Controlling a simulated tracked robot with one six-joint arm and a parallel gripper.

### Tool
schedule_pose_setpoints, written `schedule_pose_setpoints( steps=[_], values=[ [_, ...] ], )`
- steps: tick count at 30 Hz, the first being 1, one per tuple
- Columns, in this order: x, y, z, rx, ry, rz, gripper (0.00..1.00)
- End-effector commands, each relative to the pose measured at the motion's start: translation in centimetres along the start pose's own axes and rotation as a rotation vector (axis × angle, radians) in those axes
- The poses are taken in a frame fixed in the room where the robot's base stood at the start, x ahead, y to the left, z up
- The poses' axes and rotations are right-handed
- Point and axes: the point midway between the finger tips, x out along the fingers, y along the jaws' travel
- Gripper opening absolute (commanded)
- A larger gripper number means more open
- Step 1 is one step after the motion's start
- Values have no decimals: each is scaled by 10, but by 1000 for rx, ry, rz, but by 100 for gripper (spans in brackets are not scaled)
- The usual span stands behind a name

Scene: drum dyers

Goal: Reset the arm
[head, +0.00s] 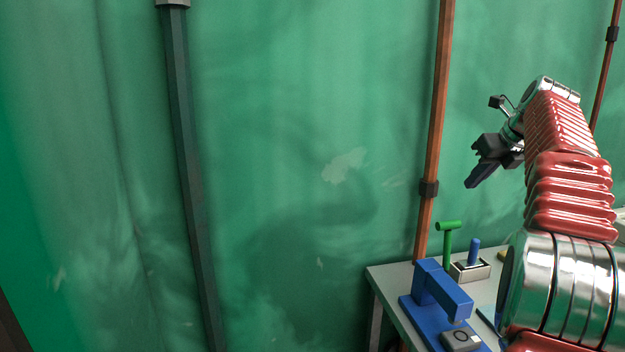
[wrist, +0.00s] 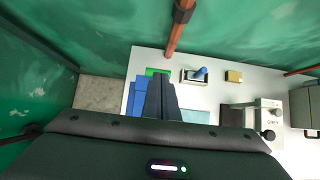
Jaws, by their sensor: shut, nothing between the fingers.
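My gripper (head: 472,182) is at the end of my raised red and chrome arm, at the right of the head view. It is above the grey-topped table, clear of everything on it, and tilts down to the left. Its dark fingers are together with nothing between them. In the wrist view my gripper (wrist: 161,82) shows as dark fingers side by side, over the table's left part. They hide part of a blue stand and a green thing behind them.
The table (head: 388,276) holds a blue stand (head: 440,290), a green T-shaped piece (head: 448,238) and a box with a blue peg (head: 473,250). The wrist view adds a yellow block (wrist: 233,76) and a grey machine (wrist: 265,115). A copper pipe (head: 434,130) rises behind.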

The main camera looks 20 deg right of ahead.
Motion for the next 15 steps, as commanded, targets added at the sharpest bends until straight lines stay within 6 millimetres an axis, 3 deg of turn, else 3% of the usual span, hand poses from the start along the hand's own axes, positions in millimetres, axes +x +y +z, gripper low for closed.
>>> schedule_pose_setpoints(
  steps=[8, 15],
  values=[
    [0, -1, 1, -94, -3, -4, 0],
    [12, -12, -8, -389, 13, -29, 0]
  ],
)
